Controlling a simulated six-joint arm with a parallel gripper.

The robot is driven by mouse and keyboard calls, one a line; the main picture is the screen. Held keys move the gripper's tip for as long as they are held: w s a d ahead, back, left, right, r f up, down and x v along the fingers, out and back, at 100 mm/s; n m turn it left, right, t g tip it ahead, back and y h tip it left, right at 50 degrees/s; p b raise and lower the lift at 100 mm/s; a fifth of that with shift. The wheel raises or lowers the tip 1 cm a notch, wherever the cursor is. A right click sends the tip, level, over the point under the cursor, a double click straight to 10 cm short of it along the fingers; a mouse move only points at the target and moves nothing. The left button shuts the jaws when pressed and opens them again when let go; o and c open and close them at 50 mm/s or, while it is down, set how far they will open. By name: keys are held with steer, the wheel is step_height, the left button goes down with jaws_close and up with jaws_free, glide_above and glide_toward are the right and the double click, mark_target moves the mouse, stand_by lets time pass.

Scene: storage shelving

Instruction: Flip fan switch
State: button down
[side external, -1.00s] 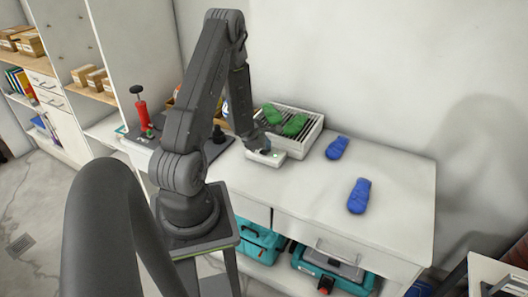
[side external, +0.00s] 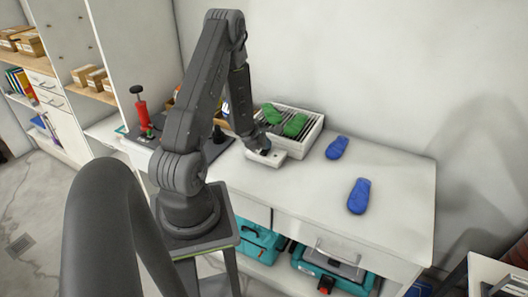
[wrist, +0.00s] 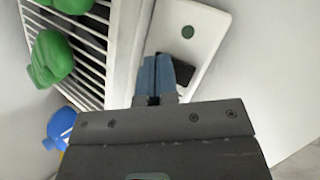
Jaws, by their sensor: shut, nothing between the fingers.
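The fan is a low white box with a dark slatted grille (side external: 300,112), which also shows in the wrist view (wrist: 95,40). A white switch housing (side external: 280,159) sticks out at its front. In the wrist view, this housing (wrist: 208,25) carries a round dark green spot (wrist: 187,32) and a dark part beside my fingertips. My gripper (side external: 264,147) is shut and empty, pointing down over the housing. In the wrist view its bluish fingers (wrist: 158,75) are together and cover part of the housing. I cannot tell whether they touch the switch or which way it is set.
Two green shoe-like items (side external: 295,125) lie on the grille. Two blue ones, one nearer (side external: 358,196) and one farther (side external: 337,147), lie on the white bench (side external: 400,200). A red pump-like tool (side external: 142,115) stands left. The bench right of the housing has free room.

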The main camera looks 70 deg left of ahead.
steer(key=shift+r, duration=0.45)
steer(key=shift+w+a+r, duration=0.15)
steer(key=shift+r, duration=1.1)
steer(key=shift+w+a+r, duration=0.1)
steer(key=shift+a+r, duration=0.05)
steer(key=shift+r, duration=1.1)
